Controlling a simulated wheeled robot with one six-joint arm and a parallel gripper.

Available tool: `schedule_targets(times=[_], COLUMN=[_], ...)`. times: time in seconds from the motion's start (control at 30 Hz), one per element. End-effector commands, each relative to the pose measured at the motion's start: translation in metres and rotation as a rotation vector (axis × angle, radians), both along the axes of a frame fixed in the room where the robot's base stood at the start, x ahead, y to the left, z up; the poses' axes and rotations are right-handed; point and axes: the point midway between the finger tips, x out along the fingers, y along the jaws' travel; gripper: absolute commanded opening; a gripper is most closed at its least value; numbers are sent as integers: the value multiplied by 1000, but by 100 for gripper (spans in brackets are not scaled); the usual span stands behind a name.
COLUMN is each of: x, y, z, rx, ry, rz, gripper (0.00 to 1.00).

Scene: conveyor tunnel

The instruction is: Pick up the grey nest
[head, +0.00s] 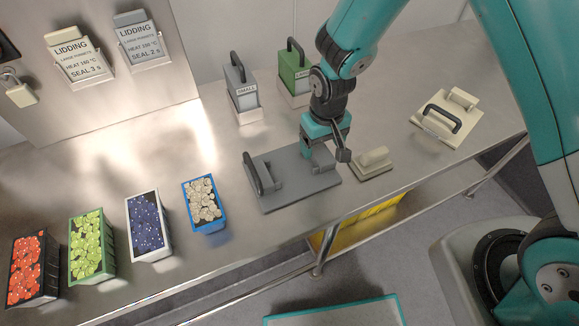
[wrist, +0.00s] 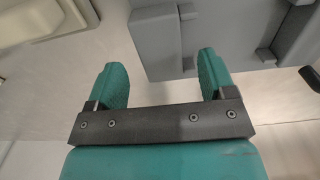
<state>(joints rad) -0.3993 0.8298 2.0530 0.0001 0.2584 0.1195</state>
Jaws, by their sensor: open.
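The grey nest (head: 290,190) is a flat grey plate with raised grey blocks and a black handle at its left end. It lies flat on the metal worktop near the front edge. In the wrist view, part of the nest (wrist: 220,35) fills the top right, with a dark piece at the right edge. My gripper (head: 326,155) is open, over the right end of the nest in the head view.
A small cream block on a plate (head: 373,163) lies just right of the nest. A cream nest with a black handle (head: 448,115) is farther right. Behind stand a grey box (head: 241,90) and a green box (head: 292,72). Several filled trays, including a blue one (head: 204,204), are left.

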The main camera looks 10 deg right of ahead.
Motion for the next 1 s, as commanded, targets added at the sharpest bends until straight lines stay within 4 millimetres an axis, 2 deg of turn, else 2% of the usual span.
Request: schedule_targets(times=[0.1,0.2,0.47,0.57,0.8,0.87,1.0], x=[-3,-2,-2,-2,-2,-1,-1], y=[0,0,0,0,0,1,1], z=[-19,-30,-34,-34,-34,-33,-33], rx=[-1,-1,0,0,0,1,1], ry=[4,3,0,0,0,-1,-1], rz=[0,0,0,0,0,0,0], gripper=[77,77,77,58,4,0,0])
